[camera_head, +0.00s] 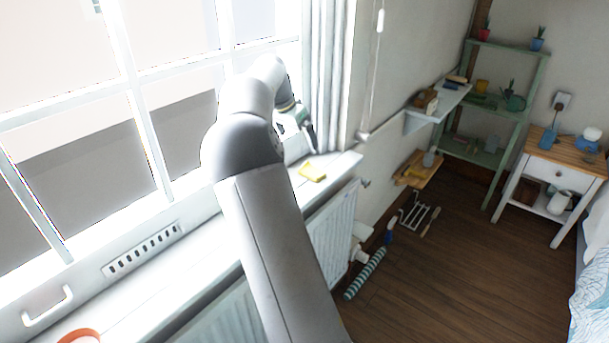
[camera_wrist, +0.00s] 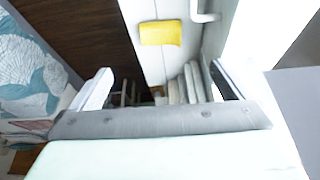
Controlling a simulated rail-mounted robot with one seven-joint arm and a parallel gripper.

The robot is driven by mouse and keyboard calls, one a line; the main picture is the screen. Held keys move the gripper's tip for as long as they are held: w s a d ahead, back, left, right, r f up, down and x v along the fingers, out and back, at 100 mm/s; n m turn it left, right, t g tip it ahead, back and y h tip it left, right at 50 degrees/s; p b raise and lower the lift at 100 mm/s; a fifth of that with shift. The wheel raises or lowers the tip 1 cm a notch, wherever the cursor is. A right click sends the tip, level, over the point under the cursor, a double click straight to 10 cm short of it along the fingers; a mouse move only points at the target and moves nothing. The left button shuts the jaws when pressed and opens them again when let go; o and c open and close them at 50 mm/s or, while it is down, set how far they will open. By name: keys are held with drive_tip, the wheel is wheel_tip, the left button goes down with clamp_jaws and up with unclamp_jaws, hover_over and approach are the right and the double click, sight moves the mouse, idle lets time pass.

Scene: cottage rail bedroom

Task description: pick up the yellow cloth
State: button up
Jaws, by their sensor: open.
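The yellow cloth (camera_head: 312,171) lies flat on the white windowsill (camera_head: 345,163), close to the sill's right end. In the wrist view the cloth (camera_wrist: 161,32) is a small yellow rectangle on the white sill, beyond my fingers and apart from them. My gripper (camera_head: 309,133) is above the sill near the window frame, a little above and behind the cloth in the head view. In the wrist view my gripper (camera_wrist: 158,82) has its two fingers spread wide with nothing between them.
A white radiator (camera_head: 334,232) is below the sill. The window frame (camera_head: 140,110) is close beside my arm. A wall shelf (camera_head: 437,103) and a green shelf unit (camera_head: 508,110) stand farther right. A striped roll (camera_head: 365,274) is on the wooden floor (camera_head: 470,265), which is mostly clear.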

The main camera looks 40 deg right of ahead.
drive_tip(key=p, duration=0.1)
approach(311, 168)
drive_tip(key=x, duration=0.4)
drive_tip(key=shift+s+a+f, duration=0.2)
drive_tip(key=shift+f, duration=0.1)
drive_tip(key=shift+d+p+x, duration=0.15)
drive_tip(key=shift+p+x, duration=0.15)
drive_tip(key=shift+x, duration=1.05)
drive_tip(key=shift+d+p+x, duration=0.15)
drive_tip(key=shift+p+x, duration=0.15)
drive_tip(key=shift+x, duration=1)
drive_tip(key=shift+w+r, duration=0.15)
drive_tip(key=shift+w, duration=0.05)
drive_tip(key=c, duration=1)
